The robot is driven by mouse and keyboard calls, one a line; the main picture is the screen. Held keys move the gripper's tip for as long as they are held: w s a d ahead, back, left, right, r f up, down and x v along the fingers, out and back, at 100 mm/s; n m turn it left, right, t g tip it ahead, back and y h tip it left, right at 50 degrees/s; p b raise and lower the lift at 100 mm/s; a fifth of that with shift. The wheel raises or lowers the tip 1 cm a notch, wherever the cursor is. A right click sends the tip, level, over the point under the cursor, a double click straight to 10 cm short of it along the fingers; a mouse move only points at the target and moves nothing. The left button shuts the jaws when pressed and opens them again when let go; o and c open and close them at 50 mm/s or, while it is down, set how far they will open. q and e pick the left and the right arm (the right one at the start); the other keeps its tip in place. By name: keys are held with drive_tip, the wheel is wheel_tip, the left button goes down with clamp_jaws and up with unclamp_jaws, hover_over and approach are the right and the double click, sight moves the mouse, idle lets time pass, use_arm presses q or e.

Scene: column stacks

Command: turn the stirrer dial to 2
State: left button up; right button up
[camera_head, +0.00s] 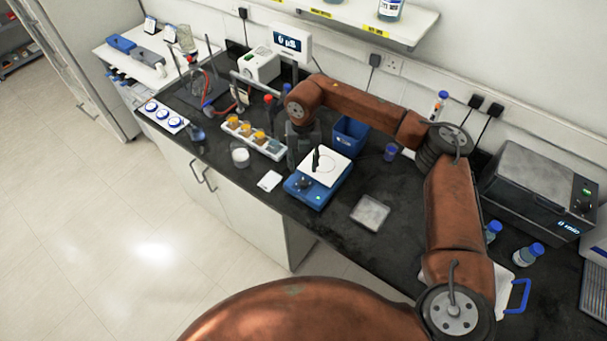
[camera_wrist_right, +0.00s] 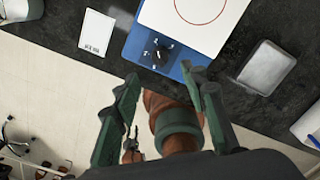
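The stirrer (camera_head: 320,190) is a blue unit with a white square top plate, standing near the front edge of the black bench. Its dial (camera_head: 303,184) is a small black knob on the blue front panel. In the right wrist view the dial (camera_wrist_right: 158,51) shows small marks around it, too small to read, so its setting cannot be told. My right gripper (camera_head: 304,158) hangs over the stirrer's left side. In the right wrist view its fingers (camera_wrist_right: 160,76) are apart with nothing held, and the dial lies just beyond their tips. My left gripper is not in view.
A shallow grey tray (camera_head: 370,213) lies right. A blue bin (camera_head: 349,136) stands behind.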

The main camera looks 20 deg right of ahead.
wheel_tip(320, 180, up, 4)
drive_tip(key=shift+f, duration=0.25)
drive_tip(key=shift+a, duration=0.1)
idle(0.4)
